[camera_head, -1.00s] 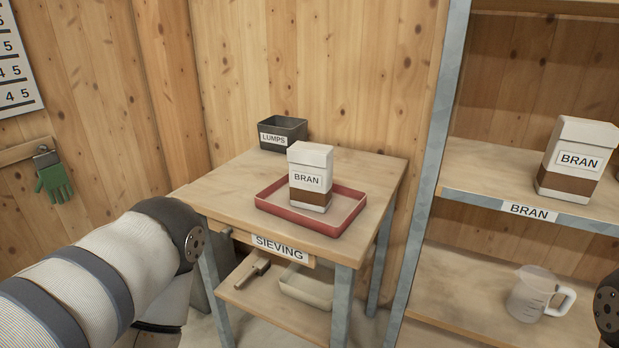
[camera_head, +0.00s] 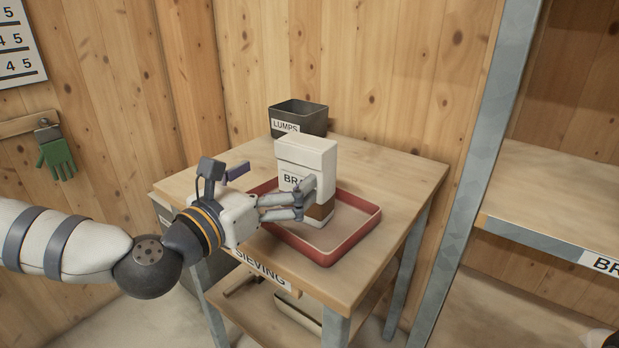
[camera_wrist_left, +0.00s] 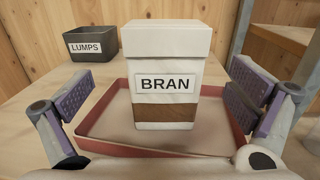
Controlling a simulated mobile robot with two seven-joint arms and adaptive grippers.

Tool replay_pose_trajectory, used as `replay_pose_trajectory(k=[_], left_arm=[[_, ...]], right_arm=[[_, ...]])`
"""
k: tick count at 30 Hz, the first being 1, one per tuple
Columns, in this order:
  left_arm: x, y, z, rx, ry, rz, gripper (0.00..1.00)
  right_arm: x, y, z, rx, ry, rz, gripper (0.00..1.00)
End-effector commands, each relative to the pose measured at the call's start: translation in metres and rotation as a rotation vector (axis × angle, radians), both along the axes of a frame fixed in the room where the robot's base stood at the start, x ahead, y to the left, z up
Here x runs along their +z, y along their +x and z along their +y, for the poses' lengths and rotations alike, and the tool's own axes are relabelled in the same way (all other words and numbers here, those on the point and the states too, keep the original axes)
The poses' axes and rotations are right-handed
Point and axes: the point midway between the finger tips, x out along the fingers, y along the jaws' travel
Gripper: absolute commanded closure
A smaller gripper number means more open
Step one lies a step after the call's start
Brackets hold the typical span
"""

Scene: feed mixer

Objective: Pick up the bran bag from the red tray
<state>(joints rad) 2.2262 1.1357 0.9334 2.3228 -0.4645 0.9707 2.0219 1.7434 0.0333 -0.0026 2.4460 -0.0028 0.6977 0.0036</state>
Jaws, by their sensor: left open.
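The bran bag (camera_head: 305,155) is white with a brown band and stands upright in the red tray (camera_head: 328,257) on the wooden table labelled SIEVING. My left gripper (camera_head: 308,198) is open, with its fingers at the near side of the bag, partly covering its label. In the left wrist view the bag (camera_wrist_left: 167,65) stands between the two spread finger pads, with a gap on each side. The red tray (camera_wrist_left: 110,148) shows beneath it.
A dark bin labelled LUMPS (camera_head: 298,117) stands at the table's back, behind the bag. The table's right side (camera_head: 400,180) is clear. A shelf unit with a metal post (camera_head: 480,150) stands to the right. A green glove (camera_head: 55,158) hangs on the left wall.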

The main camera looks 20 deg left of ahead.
Motion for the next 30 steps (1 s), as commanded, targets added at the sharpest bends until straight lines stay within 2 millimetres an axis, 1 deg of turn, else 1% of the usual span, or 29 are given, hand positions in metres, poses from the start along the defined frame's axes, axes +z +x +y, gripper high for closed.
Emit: replay_pose_trajectory(k=[1,3,7,11,13,16,21,22,28,29,30], left_arm=[[0.001,0.01,-0.004,-0.002,0.003,-0.002,0.0],[0.0,0.021,-0.007,-0.001,0.002,0.0,0.0],[0.0,0.036,-0.013,-0.003,0.004,0.001,0.0],[0.0,0.059,-0.025,-0.004,0.005,0.0,0.0],[-0.002,0.07,-0.026,-0.001,0.004,0.002,0.0],[-0.002,0.077,-0.028,-0.002,0.003,0.003,0.0],[-0.003,0.078,-0.028,-0.001,0.003,0.004,0.0],[-0.003,0.078,-0.028,-0.001,0.003,0.004,0.02],[-0.003,0.078,-0.028,-0.001,0.003,0.004,0.48],[-0.003,0.078,-0.028,-0.001,0.003,0.004,0.51],[-0.003,0.077,-0.028,-0.001,0.003,0.004,0.51]], right_arm=[[0.001,0.001,0.0,0.0,0.0,-0.002,0.0],[0.001,0.001,0.0,0.0,0.0,-0.003,0.0],[0.002,0.002,0.0,0.0,0.0,-0.007,0.0],[0.006,0.005,0.0,0.0,0.0,-0.017,0.0],[0.005,0.005,0.0,0.0,0.0,-0.015,0.0],[0.005,0.005,0.0,0.0,0.0,-0.015,0.0],[0.005,0.005,0.0,0.0,0.0,-0.015,0.0],[0.005,0.005,0.0,0.0,0.0,-0.015,0.0],[0.005,0.005,0.0,0.0,0.0,-0.015,0.0],[0.005,0.005,0.0,0.0,0.0,-0.015,0.0],[0.005,0.005,0.0,0.0,0.0,-0.015,0.0]])
